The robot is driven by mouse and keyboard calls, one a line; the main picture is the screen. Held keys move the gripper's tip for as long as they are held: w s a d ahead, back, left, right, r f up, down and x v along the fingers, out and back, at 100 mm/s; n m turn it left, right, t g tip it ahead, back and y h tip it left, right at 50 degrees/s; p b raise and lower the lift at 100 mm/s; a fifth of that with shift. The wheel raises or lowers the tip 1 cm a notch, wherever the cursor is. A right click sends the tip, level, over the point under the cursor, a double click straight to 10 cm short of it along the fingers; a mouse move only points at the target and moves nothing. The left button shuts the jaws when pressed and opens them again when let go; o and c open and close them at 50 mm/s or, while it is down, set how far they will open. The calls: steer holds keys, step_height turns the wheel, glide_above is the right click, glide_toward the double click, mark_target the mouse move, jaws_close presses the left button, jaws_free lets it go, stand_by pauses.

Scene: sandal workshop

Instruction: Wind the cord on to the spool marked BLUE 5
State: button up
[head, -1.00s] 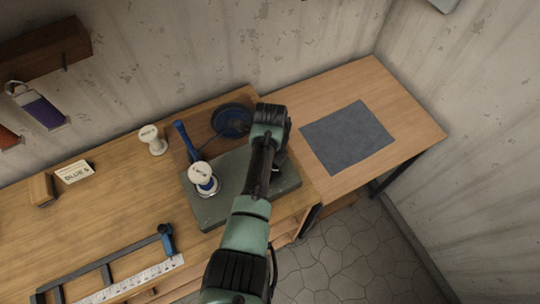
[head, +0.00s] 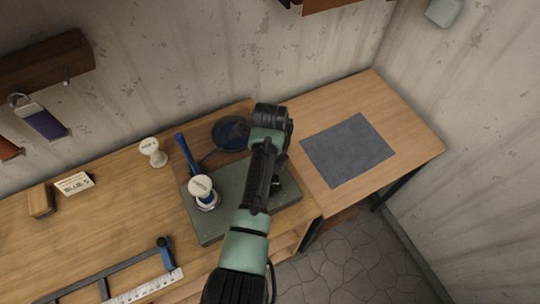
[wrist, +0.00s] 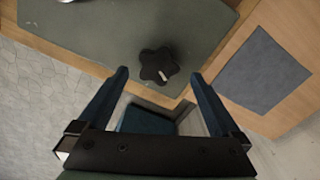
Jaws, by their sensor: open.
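A white-topped spool (head: 201,187) with blue below its top stands on the grey-green plate (head: 208,226); its marking is too small to read. A second white spool (head: 152,150) stands on the bench behind and left of it. A card (head: 75,184) on the bench reads BLUE 5. A round blue coil or reel (head: 229,133), perhaps the cord, lies behind the plate, partly hidden by my arm. In the wrist view my gripper (wrist: 159,73) is open, its fingers either side of a black star-shaped knob (wrist: 155,62) at the plate's edge.
A grey mat (head: 347,150) lies on the right table, otherwise clear. A wooden block (head: 41,201), a metal ruler (head: 145,288) and a dark frame tool (head: 105,272) lie at the left. Tags (head: 43,120) hang on the wall.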

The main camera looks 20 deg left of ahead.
mark_target(278, 191)
step_height(278, 191, up, 9)
steer(key=b, duration=0.1)
steer(key=shift+r+b, duration=0.15)
steer(key=shift+b, duration=0.15)
stand_by(0.9)
steer(key=s+d+f+n+t+y+b, duration=0.1)
steer(key=s+d+n+t+y+b, duration=0.15)
steer(key=n, duration=1.25)
steer(key=s+d+n+t+y+b, duration=0.15)
steer(key=n+b, duration=0.25)
steer(key=n, duration=1.1)
steer(key=shift+g+h, duration=0.3)
steer(key=shift+h, duration=0.1)
steer(key=x, duration=0.4)
steer(key=p+x, duration=0.1)
steer(key=x, duration=0.7)
steer(key=shift+s+f+p, duration=0.3)
steer(key=shift+f+p, duration=0.05)
steer(key=shift+f, duration=0.15)
steer(key=c, duration=1.2)
